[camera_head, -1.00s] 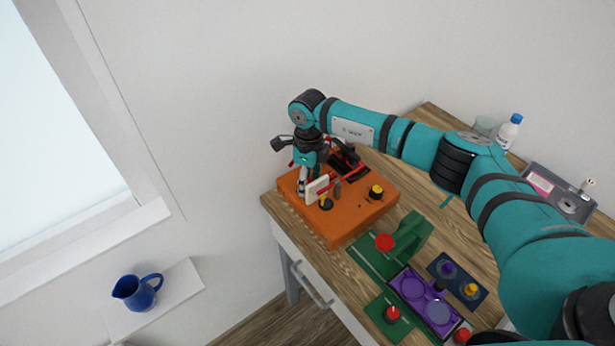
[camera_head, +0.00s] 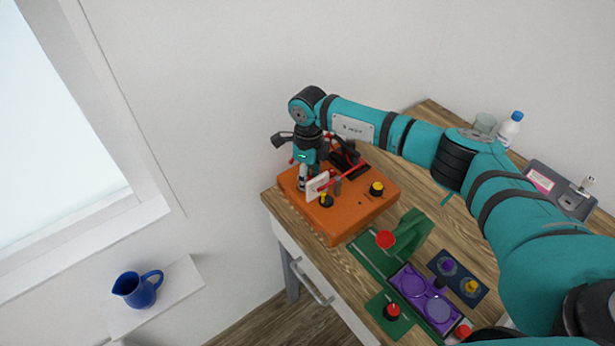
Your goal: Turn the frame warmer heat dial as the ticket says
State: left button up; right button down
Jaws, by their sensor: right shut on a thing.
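The orange box (camera_head: 345,222), which looks like the frame warmer, sits at the left corner of the wooden table. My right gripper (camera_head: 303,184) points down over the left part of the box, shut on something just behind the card. The card and the gripper hide what it holds. My left gripper is not in view.
A green device with a red knob (camera_head: 386,239), a purple tray (camera_head: 397,275) and a dark blue plate with knobs (camera_head: 471,288) stand right of the box. A blue jug (camera_head: 136,290) stands on a shelf.

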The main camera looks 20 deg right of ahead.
jog(key=shift+m+b, duration=0.55)
jog(key=shift+m, duration=0.35)
jog(key=m+b, duration=0.1)
jog(key=m, duration=0.2)
jog(key=shift+d+m+b, duration=0.1)
jog(key=shift+m+b, duration=0.2)
jog(key=m+b, duration=0.1)
jog(key=m, duration=0.4)
jog(key=shift+b, duration=0.3)
jog(key=shift+r+m, duration=0.1)
jog(key=shift+m, duration=0.2)
jog(key=c, duration=1)
grip_release()
jog(key=shift+o, duration=0.2)
